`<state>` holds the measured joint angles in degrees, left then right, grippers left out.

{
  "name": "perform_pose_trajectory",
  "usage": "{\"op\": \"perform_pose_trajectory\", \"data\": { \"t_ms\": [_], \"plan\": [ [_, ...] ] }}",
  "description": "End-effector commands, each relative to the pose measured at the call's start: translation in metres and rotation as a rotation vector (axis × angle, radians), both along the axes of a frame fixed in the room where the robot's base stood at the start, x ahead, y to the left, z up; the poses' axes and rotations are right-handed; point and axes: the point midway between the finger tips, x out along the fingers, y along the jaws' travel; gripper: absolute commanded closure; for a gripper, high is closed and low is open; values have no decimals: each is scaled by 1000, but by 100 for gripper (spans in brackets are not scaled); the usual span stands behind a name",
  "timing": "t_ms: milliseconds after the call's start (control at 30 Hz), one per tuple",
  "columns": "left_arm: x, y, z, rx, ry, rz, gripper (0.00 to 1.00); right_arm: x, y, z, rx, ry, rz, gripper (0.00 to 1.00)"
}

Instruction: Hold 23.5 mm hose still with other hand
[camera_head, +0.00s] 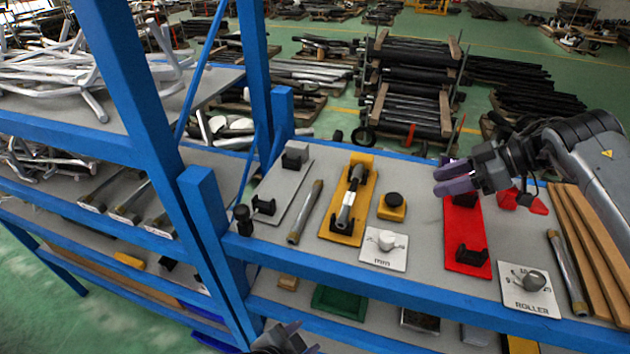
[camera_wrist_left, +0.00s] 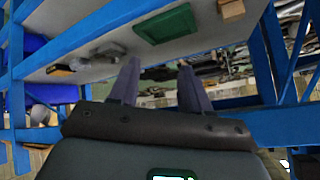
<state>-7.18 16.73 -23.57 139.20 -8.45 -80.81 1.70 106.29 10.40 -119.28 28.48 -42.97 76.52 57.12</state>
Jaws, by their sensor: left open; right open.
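A short grey hose or pipe piece (camera_head: 347,210) lies in black holders on a yellow stand (camera_head: 338,237) on the upper shelf. A loose grey pipe (camera_head: 305,212) lies left of it, and another (camera_head: 567,272) lies at the right; I cannot tell which is the 23.5 mm hose. My right gripper (camera_head: 447,179) is open and empty above the red stand (camera_head: 467,225). My left gripper (camera_head: 292,333) is low at the bottom edge, below and in front of the upper shelf. The left wrist view shows its fingers (camera_wrist_left: 158,84) apart with nothing between them.
A grey stand (camera_head: 284,190) is at the left of the shelf. White cards (camera_head: 384,249) (camera_head: 529,290) and wooden strips (camera_head: 597,245) lie there too. A blue shelf beam (camera_head: 400,292) lies between my left gripper and the shelf top. A green tray (camera_wrist_left: 165,25) sits on the lower shelf.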

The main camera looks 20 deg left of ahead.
Motion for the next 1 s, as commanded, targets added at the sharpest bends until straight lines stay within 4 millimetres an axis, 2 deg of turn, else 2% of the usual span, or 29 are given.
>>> {"op": "perform_pose_trajectory", "data": {
  "t_ms": [33, 200, 300, 500, 667, 767, 867, 1000],
  "plan": [
    [12, -13, 18, 24, -72, -60, 53, 0, 0, 0, 0, 0, 0, 57],
    [34, -54, 64, 111, -269, -249, 53, 0, 0, 0, 0, 0, 0, 57],
    [42, -75, 87, 175, -376, -357, 53, 0, 0, 0, 0, 0, 0, 57],
    [58, -103, 126, 332, -583, -563, 53, 0, 0, 0, 0, 0, 0, 57],
    [74, -113, 151, 480, -726, -714, 53, 0, 0, 0, 0, 0, 0, 57],
    [93, -113, 164, 588, -805, -808, 53, 0, 0, 0, 0, 0, 0, 57],
    [117, -106, 174, 713, -865, -910, 53, 0, 0, 0, 0, 0, 0, 57],
    [150, -85, 189, 887, -914, -1044, 53, 0, 0, 0, 0, 0, 0, 57]
  ]
}}
